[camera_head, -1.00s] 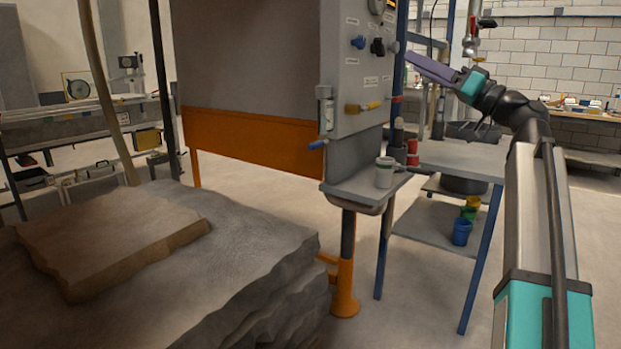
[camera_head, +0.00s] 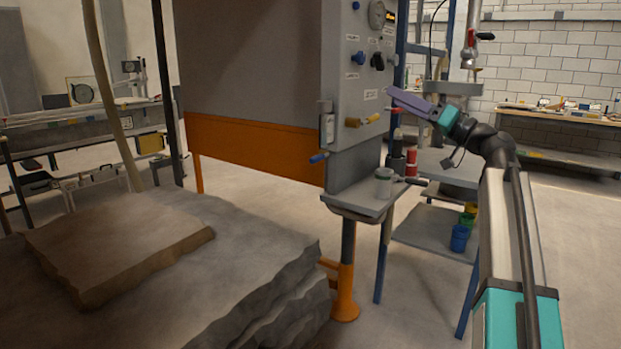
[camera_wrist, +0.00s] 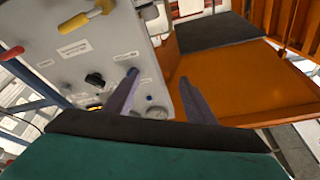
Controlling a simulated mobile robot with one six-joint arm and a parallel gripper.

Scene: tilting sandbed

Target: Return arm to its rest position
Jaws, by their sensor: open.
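My gripper (camera_head: 392,93) is at the upper right of the head view, at the end of my raised arm, beside the grey control panel (camera_head: 350,90). In the wrist view, its two purple fingers (camera_wrist: 160,95) stand apart with nothing between them. The panel's face, with knobs and a gauge, fills the left of the wrist view beyond the fingers. I cannot tell how near the fingertips are to the panel.
A small shelf (camera_head: 345,200) below the panel bears a grey cup (camera_head: 384,181). A blue-legged table (camera_head: 425,230) with coloured cups stands behind. A big rock slab (camera_head: 250,255) fills the lower left. Open floor (camera_head: 570,230) lies at the right.

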